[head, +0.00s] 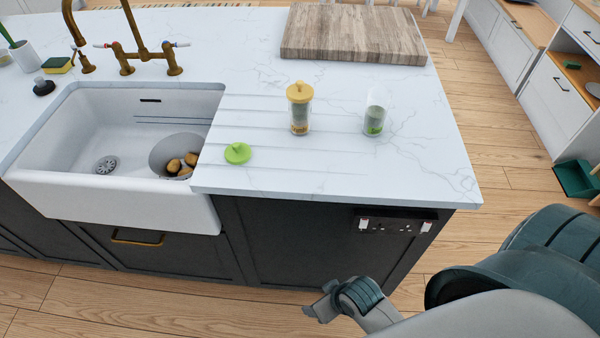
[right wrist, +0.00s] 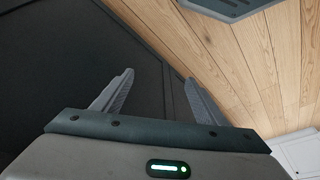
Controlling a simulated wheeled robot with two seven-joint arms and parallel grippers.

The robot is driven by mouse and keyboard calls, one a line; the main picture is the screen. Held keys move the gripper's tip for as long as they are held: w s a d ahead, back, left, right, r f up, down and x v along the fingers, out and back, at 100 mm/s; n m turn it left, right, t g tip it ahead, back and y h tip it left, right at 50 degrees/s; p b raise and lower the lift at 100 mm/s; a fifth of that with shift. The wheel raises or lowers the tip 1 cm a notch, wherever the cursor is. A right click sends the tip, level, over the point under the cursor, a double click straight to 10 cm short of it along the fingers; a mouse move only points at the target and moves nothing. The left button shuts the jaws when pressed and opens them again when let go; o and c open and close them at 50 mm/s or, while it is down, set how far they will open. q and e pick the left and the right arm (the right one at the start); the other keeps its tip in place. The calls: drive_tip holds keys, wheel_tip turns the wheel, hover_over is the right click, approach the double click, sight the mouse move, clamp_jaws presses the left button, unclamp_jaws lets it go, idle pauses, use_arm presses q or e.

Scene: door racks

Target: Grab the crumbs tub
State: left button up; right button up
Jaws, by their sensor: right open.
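A clear jar with a yellow lid (head: 299,108) stands upright on the white marble counter, with an orange-marked label low on it. To its right stands a clear jar with no lid (head: 375,118), with green contents or a green label. A loose green lid (head: 237,153) lies on the counter to the left. The labels are too small to read, so I cannot tell which is the crumbs tub. My right gripper (head: 322,302) is in front of the dark cabinet, below the counter top and apart from both jars. In the right wrist view its fingers (right wrist: 160,78) are open and empty.
A sink (head: 110,205) with a bowl of potatoes (head: 178,155) is at the left, below a brass tap (head: 135,50). A wooden board (head: 353,35) lies at the back of the counter (head: 425,165). The counter around the jars is clear. Sockets (head: 395,222) are on the cabinet front.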

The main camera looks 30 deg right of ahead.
drive_tip(key=w+a+r+m+t+y, duration=0.3)
drive_tip(key=w+a+r+t, duration=0.1)
drive_tip(key=r, duration=0.8)
drive_tip(key=w+a+r+m+t+y, duration=0.3)
drive_tip(key=a+r+t+y, duration=0.1)
drive_tip(key=r, duration=0.8)
drive_tip(key=w+a+r+m+t+y, duration=0.3)
drive_tip(key=w+a+r+m, duration=0.1)
drive_tip(key=r, duration=0.9)
drive_tip(key=w+d+r+m+t+h, duration=0.25)
drive_tip(key=d+m+t+h, duration=0.2)
drive_tip(key=m, duration=0.35)
drive_tip(key=w+d+r+m+t+h, duration=0.2)
drive_tip(key=d+r+m+t+h, duration=0.15)
drive_tip(key=d+m, duration=0.35)
drive_tip(key=w+d+f+m+g+h, duration=0.1)
drive_tip(key=d+f+m+h, duration=0.1)
drive_tip(key=m, duration=0.3)
drive_tip(key=w+d+f+m+g+h, duration=0.1)
drive_tip(key=d+f+m+g+h, duration=0.1)
drive_tip(key=m, duration=0.3)
drive_tip(key=w+d+f+m+g+h, duration=0.1)
drive_tip(key=d+f+m+g+h, duration=0.1)
drive_tip(key=d+f+m+h, duration=0.1)
drive_tip(key=shift+w+f+m, duration=0.2)
drive_tip(key=shift+f+m, duration=0.4)
drive_tip(key=shift+m, duration=0.6)
drive_tip(key=shift+f+g+h, duration=0.2)
drive_tip(key=shift+g+h, duration=0.1)
drive_tip(key=shift+h, duration=0.1)
